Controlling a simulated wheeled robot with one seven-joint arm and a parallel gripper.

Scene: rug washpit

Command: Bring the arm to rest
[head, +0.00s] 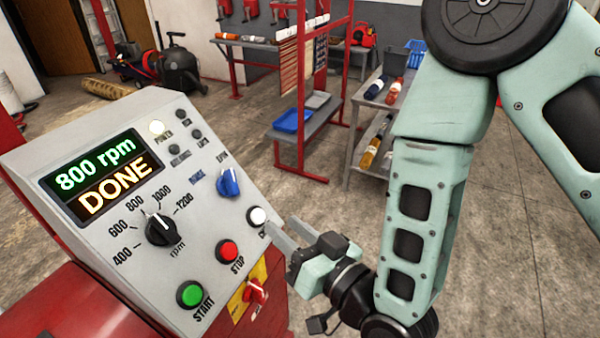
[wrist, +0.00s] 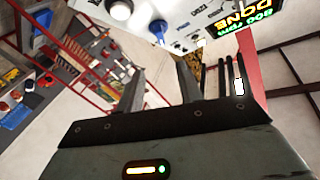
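My gripper (head: 283,226) is at the right edge of the control panel (head: 128,262), its fingers pointing toward the white button (head: 258,216). In the wrist view my gripper (wrist: 160,70) shows two fingers apart with nothing between them. I cannot tell whether a fingertip touches the panel. The panel display (head: 100,175) reads "800 rpm" and "DONE". The black rpm dial (head: 161,229) points near 800. The blue knob (head: 229,183) sits above the white button. My arm reaches down from the upper right, bent at the elbow.
The green START button (head: 190,294), red STOP button (head: 227,250) and red switch (head: 255,291) are close by on the panel. A red rack (head: 318,100) and a grey shelf (head: 362,150) with bottles stand behind. The concrete floor at right is clear.

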